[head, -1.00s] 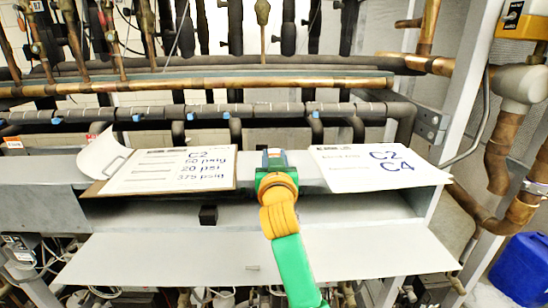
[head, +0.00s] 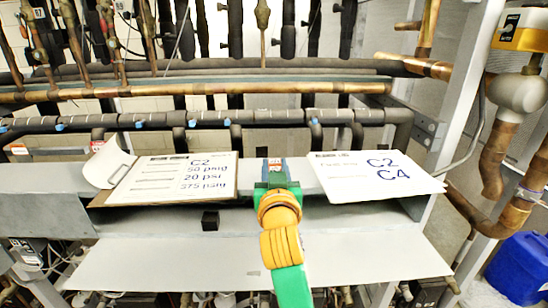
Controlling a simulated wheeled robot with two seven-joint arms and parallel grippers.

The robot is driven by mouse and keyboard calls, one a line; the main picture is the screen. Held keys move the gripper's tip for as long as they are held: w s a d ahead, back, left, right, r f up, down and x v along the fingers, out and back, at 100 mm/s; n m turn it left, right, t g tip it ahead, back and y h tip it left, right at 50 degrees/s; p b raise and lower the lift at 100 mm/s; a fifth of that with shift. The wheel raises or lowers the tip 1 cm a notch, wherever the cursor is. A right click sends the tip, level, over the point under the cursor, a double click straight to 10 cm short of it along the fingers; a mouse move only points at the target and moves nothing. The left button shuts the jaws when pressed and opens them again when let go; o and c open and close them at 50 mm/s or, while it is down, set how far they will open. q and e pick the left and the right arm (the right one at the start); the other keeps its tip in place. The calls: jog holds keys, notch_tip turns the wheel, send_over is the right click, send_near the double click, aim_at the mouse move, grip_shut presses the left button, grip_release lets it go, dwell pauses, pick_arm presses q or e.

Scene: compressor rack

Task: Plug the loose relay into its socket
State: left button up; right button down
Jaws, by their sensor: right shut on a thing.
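My right gripper (head: 274,174) reaches up from the bottom centre, with a yellow wrist and green arm. It is at the grey ledge between the two papers, shut on a small reddish piece (head: 275,168). Most of that piece is hidden by the gripper, so I cannot tell its shape or whether it touches anything; it may be the relay. A small black block (head: 210,219) sits at the ledge's front, left of and below the gripper; I cannot tell whether it is the socket. My left gripper is not in view.
A clipboard with a written sheet (head: 183,178) lies on the ledge at left, and white sheets marked C2 and C4 (head: 374,178) at right. Pipes (head: 200,97) run behind. A bare grey panel (head: 150,262) is in front. A blue container (head: 520,268) stands at lower right.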

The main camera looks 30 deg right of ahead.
aim_at(275, 169)
jog(key=v, duration=0.6)
jog(key=shift+s+a, duration=0.15)
jog(key=shift+s, duration=0.15)
jog(key=shift+w, duration=0.1)
